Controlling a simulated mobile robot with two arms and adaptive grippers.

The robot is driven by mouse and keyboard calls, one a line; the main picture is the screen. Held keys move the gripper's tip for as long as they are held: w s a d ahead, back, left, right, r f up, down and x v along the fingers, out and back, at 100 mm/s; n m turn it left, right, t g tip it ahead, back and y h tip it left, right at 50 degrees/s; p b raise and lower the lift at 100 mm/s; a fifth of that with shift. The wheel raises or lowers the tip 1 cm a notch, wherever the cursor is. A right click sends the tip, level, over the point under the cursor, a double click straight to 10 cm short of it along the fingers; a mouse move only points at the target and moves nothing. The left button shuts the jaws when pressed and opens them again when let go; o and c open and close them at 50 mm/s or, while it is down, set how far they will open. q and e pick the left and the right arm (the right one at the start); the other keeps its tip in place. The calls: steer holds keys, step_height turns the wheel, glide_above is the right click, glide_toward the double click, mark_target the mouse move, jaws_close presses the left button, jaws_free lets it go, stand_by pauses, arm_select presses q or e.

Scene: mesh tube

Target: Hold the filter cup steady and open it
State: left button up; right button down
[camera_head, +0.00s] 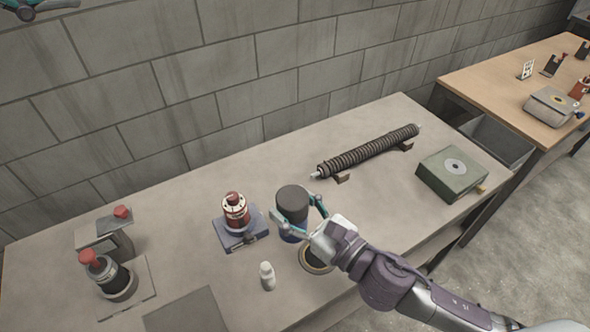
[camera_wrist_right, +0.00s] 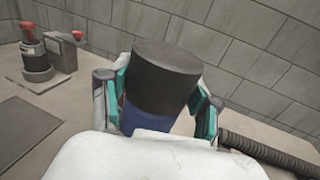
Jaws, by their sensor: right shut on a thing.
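The filter cup has a dark grey cylindrical top (camera_head: 292,201) and a blue lower body (camera_head: 290,237). It is upright over the grey workbench; I cannot tell whether its base touches the bench. My right gripper (camera_head: 295,208) is shut on it, one finger on each side. In the right wrist view, the cup's dark top (camera_wrist_right: 166,77) rises between the teal fingers, with the blue part (camera_wrist_right: 148,122) below, partly hidden by my gripper's body. A teal part, apparently my left gripper (camera_head: 36,8), shows at the top left edge, far from the cup; its jaws are unclear.
A red and white device on a blue base (camera_head: 240,230) is left of the cup. A small white bottle (camera_head: 267,276) and a ring (camera_head: 316,258) are nearby. A ribbed tube (camera_head: 368,152) and green box (camera_head: 452,172) lie right. Red-topped devices (camera_head: 112,278) stand left.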

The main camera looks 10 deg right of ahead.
arm_select(q)
steer(key=s+a+r+m+t+h, duration=0.1)
steer(key=s+a+r+m+t, duration=0.1)
steer(key=s+r, duration=0.5)
steer(key=w+d+f+m+g+y, duration=0.25)
steer(key=w+d+f+m, duration=0.35)
steer(key=w+m, duration=0.4)
steer(key=n+g+y, duration=1)
steer(key=n, duration=2.4)
glide_above(295, 197)
steer(key=shift+t, duration=0.25)
steer(key=f, duration=3.3)
steer(key=shift+w+a+f, duration=0.15)
steer(key=shift+w, duration=0.2)
steer(key=shift+s+f+m+y, duration=0.35)
steer(key=shift+f+m, duration=0.1)
steer(key=shift+m, duration=0.15)
steer(key=shift+f, duration=3.95)
